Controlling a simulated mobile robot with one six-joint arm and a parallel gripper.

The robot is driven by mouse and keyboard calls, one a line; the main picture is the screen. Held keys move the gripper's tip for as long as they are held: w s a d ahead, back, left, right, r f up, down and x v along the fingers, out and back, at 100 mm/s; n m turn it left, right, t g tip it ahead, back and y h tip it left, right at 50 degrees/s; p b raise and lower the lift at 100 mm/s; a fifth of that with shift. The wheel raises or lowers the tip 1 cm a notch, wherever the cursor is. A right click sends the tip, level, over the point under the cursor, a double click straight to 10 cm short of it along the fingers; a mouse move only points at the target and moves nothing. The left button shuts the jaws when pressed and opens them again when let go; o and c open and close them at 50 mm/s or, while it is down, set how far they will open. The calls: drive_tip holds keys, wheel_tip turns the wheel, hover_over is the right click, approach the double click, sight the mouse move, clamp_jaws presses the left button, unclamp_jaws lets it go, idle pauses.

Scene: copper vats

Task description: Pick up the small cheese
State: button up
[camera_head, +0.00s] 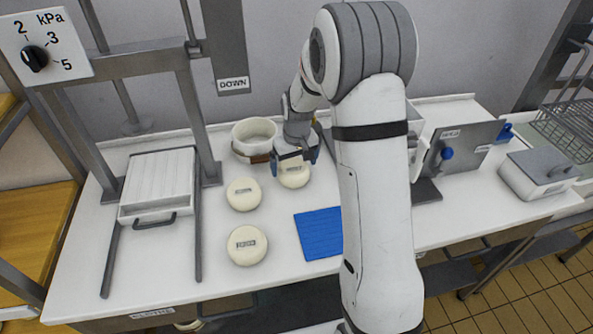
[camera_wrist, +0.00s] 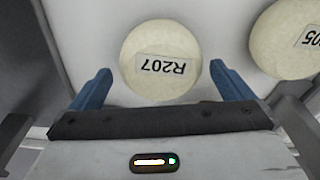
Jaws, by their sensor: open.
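Three pale round cheeses lie on the white table. One cheese, labelled R207 (camera_wrist: 160,45), sits between my open fingertips in the wrist view; in the head view this cheese (camera_head: 294,180) shows just below my gripper (camera_head: 294,162). My gripper (camera_wrist: 161,70) has blue fingers, one on either side of the cheese's near part, with gaps showing. A second cheese (camera_head: 243,194) of similar size lies to the left, and its label ends in 05 in the wrist view (camera_wrist: 290,38). A third, somewhat larger-looking cheese (camera_head: 247,246) lies nearer the front.
A cream round tub (camera_head: 252,134) stands close behind my gripper on the left. A blue mat (camera_head: 318,234) lies to the front right. A press frame (camera_head: 202,120) with a white slatted tray (camera_head: 158,180) stands left. A grey box (camera_head: 541,172) is at the right.

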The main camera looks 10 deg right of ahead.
sight(294, 166)
drive_tip(key=shift+w+a+f, duration=0.1)
drive_tip(key=shift+w+f, duration=0.05)
drive_tip(key=shift+f, duration=1.35)
drive_tip(key=shift+c, duration=0.2)
drive_tip(key=c, duration=1.1)
drive_tip(key=shift+r, duration=0.1)
